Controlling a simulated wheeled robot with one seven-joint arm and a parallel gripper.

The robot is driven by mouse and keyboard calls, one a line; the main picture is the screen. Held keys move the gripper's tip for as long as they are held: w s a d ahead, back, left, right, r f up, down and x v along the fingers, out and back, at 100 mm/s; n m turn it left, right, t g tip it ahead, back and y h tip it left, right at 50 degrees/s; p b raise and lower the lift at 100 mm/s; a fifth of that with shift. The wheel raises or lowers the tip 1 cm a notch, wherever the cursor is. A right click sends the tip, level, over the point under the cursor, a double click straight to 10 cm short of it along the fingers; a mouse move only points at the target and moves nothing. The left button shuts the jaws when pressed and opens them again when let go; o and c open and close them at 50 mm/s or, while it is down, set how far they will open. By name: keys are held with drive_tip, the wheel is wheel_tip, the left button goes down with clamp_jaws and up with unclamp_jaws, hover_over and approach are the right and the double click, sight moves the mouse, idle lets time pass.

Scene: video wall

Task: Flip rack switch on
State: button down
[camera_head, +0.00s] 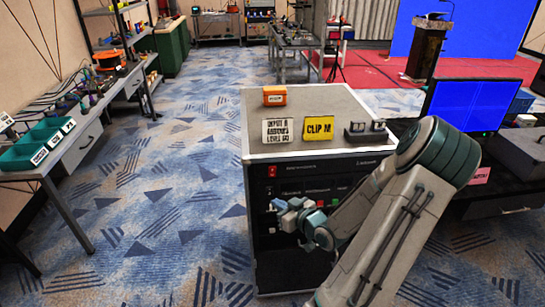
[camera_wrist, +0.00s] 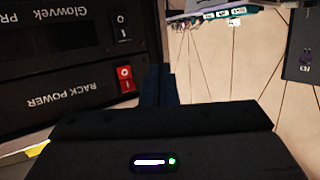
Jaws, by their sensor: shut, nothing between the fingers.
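In the wrist view, a red rocker switch (camera_wrist: 125,79) sits on the dark panel beside the words RACK POWER. Which way it is tipped I cannot tell. My gripper shows as dark fingers (camera_wrist: 158,84), close together and empty, just right of the red switch; contact cannot be made out. In the head view, my gripper (camera_head: 276,204) is in front of the upper left of the black front of the rack cabinet (camera_head: 290,245). My arm and gripper hide part of that front.
A black rocker switch (camera_wrist: 121,27) sits above the red one. On the cabinet top stand an orange box (camera_head: 274,96), a white card (camera_head: 276,131), a yellow CLIP M card (camera_head: 318,128) and a dark device (camera_head: 365,132). A monitor (camera_head: 472,104) stands right. Carpet on the left is clear.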

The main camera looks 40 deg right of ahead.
sight(269, 171)
drive_tip(key=shift+d+r, duration=0.1)
drive_tip(key=shift+r, duration=0.2)
drive_tip(key=shift+w+d+r+p, duration=0.4)
drive_tip(key=shift+w+d, duration=0.35)
drive_tip(key=shift+w, duration=0.45)
drive_tip(key=shift+w+d+r+p, duration=0.25)
drive_tip(key=shift+w+d+r, duration=0.35)
drive_tip(key=shift+w, duration=0.55)
drive_tip(key=shift+w+d+r+p, duration=0.35)
drive_tip(key=shift+w+d, duration=0.5)
drive_tip(key=shift+w, duration=0.35)
drive_tip(key=shift+w, duration=0.1)
drive_tip(key=shift+w+d+r, duration=0.15)
drive_tip(key=shift+w+d, duration=0.05)
drive_tip(key=shift+w, duration=0.05)
drive_tip(key=shift+w+d+r, duration=0.1)
drive_tip(key=shift+w+d, duration=0.1)
drive_tip(key=shift+w, duration=0.1)
drive_tip(key=shift+s, duration=0.1)
idle(0.4)
drive_tip(key=shift+s+a+f, duration=0.25)
drive_tip(key=shift+s+a, duration=0.15)
drive_tip(key=shift+s, duration=0.2)
